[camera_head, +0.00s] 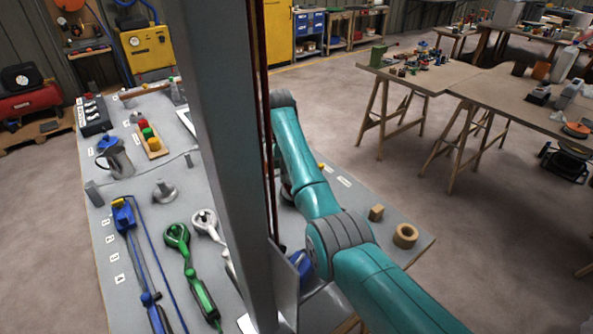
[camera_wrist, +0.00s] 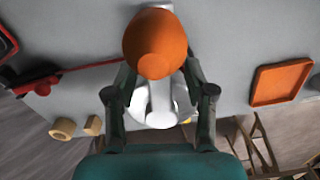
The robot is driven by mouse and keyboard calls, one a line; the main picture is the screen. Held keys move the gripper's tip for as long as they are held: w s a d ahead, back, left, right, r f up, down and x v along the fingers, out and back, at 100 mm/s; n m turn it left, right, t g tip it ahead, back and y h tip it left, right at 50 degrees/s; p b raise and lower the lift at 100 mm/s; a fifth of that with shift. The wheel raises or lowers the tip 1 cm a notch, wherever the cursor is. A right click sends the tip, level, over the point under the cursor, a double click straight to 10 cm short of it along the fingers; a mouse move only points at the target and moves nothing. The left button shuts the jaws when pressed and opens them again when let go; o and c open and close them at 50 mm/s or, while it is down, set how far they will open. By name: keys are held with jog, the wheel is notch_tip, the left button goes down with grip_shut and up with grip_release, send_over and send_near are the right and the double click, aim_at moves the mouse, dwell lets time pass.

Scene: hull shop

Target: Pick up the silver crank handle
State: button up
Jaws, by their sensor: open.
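In the wrist view my gripper (camera_wrist: 160,92) is open, with one dark finger on each side of a pale silver piece (camera_wrist: 156,112). A large round orange knob (camera_wrist: 155,48) covers part of that piece. It may be the silver crank handle, but its full shape is hidden and I see no clear grip on it. In the head view a silver-white, ring-headed piece (camera_head: 211,231) lies beside a green one (camera_head: 178,238), partly behind my column; I cannot tell if it is the same thing. My gripper is hidden there.
A wooden ring (camera_head: 405,235) and a wooden block (camera_head: 376,212) sit near the bench edge. An orange tray (camera_wrist: 280,83) lies right of my gripper in the wrist view, and a red tool (camera_wrist: 45,82) left. A blue clamp-like tool (camera_head: 124,215) lies at the bench's left.

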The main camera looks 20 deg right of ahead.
jog(key=shift+f, duration=0.1)
grip_shut()
